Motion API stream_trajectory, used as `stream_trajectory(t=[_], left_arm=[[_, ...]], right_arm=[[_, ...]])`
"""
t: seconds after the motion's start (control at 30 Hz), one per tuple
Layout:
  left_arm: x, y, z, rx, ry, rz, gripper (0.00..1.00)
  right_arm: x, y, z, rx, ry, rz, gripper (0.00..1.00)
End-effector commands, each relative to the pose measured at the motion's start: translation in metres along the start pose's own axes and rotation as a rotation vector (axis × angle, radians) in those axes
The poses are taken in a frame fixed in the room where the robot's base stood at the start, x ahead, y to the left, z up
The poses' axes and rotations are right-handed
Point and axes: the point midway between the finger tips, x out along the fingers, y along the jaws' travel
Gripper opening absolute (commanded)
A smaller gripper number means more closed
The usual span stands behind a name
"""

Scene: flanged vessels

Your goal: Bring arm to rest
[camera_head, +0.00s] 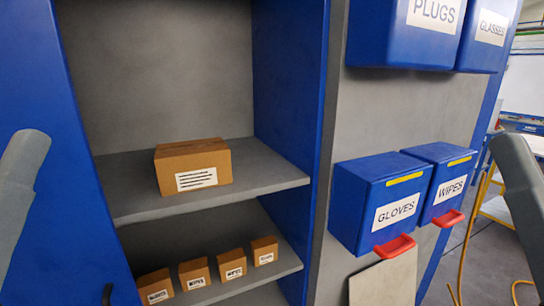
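A grey link of my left arm (22,170) shows at the left edge, in front of a blue cabinet panel (75,120). A grey link of my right arm (520,185) shows at the right edge, to the right of the blue bins. Neither gripper is in view, so I cannot see whether they are open or hold anything.
An open cabinet holds a large cardboard box (192,160) on its upper shelf (265,172). Several small labelled boxes (194,274) stand on the lower shelf (285,262). Blue bins marked GLOVES (365,195) and WIPES (450,165) hang right; PLUGS (400,45) and GLASSES (485,50) hang above.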

Motion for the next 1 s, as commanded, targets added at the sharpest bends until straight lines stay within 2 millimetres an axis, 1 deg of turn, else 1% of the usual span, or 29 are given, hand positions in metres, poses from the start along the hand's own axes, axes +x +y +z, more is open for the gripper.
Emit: stream_trajectory(t=[0.03,0.17,0.27,0.3,0.37,0.4,0.5,0.53,0.6,0.7,1.0], left_arm=[[0.031,0.001,-0.026,0.005,0.001,0.003,0.50],[0.067,0.001,-0.057,0.007,-0.001,0.004,0.50],[0.098,0.001,-0.085,0.008,-0.001,0.004,0.50],[0.112,0.001,-0.098,0.008,-0.001,0.004,0.50],[0.134,0.001,-0.118,0.008,-0.002,0.004,0.50],[0.148,0.002,-0.131,0.008,-0.002,0.004,0.50],[0.178,0.002,-0.158,0.009,-0.003,0.004,0.50],[0.185,0.002,-0.164,0.009,-0.003,0.004,0.50],[0.197,0.002,-0.175,0.009,-0.003,0.004,0.50],[0.204,0.002,-0.182,0.009,-0.003,0.004,0.50],[0.202,0.002,-0.180,0.009,-0.003,0.004,0.50]], right_arm=[[0.030,0.000,-0.028,0.000,0.000,0.000,0.50],[0.066,0.000,-0.062,0.000,0.004,0.000,0.50],[0.097,0.000,-0.091,0.000,0.003,0.000,0.50],[0.111,0.000,-0.103,0.000,0.003,0.000,0.50],[0.132,0.000,-0.123,0.000,0.003,0.000,0.50],[0.147,0.001,-0.137,0.000,0.003,0.000,0.50],[0.176,0.001,-0.165,0.000,0.003,0.000,0.50],[0.183,0.001,-0.171,0.000,0.003,0.000,0.50],[0.195,0.001,-0.182,0.000,0.003,0.000,0.50],[0.203,0.001,-0.189,0.000,0.003,0.000,0.50],[0.200,0.001,-0.186,0.000,0.002,0.000,0.50]])
